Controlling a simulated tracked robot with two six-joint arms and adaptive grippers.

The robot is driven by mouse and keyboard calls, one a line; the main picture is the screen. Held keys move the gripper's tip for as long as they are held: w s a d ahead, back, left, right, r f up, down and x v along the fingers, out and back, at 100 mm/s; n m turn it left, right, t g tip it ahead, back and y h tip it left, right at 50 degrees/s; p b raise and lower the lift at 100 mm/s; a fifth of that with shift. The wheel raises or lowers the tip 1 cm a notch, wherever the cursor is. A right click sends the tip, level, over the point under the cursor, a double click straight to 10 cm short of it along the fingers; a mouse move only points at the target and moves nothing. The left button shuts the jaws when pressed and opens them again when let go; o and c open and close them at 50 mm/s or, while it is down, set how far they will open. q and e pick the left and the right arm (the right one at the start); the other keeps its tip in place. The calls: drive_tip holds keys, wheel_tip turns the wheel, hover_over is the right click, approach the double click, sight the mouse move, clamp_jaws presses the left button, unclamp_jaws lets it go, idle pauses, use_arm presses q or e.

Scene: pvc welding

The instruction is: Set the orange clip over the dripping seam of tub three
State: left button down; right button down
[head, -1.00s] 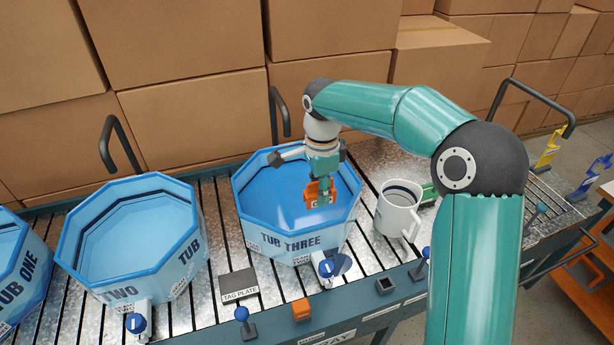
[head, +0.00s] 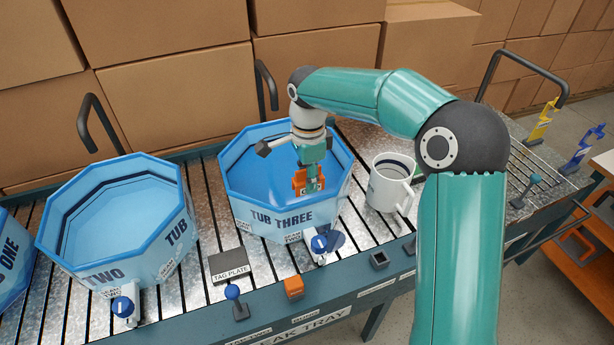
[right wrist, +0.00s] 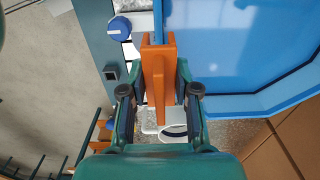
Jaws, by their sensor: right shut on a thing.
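Tub three (head: 272,216) is a blue octagonal tub with its name on the near wall and a blue-knobbed valve (head: 319,243) at its front. My right gripper (head: 309,172) points down over the tub's near side and is shut on the orange clip (head: 306,182). In the right wrist view the clip (right wrist: 158,75) sits between the fingers (right wrist: 158,98), its forked end in line with the blue tub wall (right wrist: 158,22). I cannot tell whether it touches the wall. The dripping seam cannot be made out. My left gripper is not in view.
A white mug (head: 391,184) stands just right of tub three. Tub two (head: 117,225) stands to the left. A dark tag plate (head: 228,265) lies between them. A small orange block (head: 293,287) sits on the front rail. Cardboard boxes (head: 180,90) fill the back.

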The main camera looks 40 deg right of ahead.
sight(308, 201)
drive_tip(key=shift+f+b, duration=2.45)
drive_tip(key=shift+f, duration=0.95)
drive_tip(key=c, duration=0.8)
unclamp_jaws()
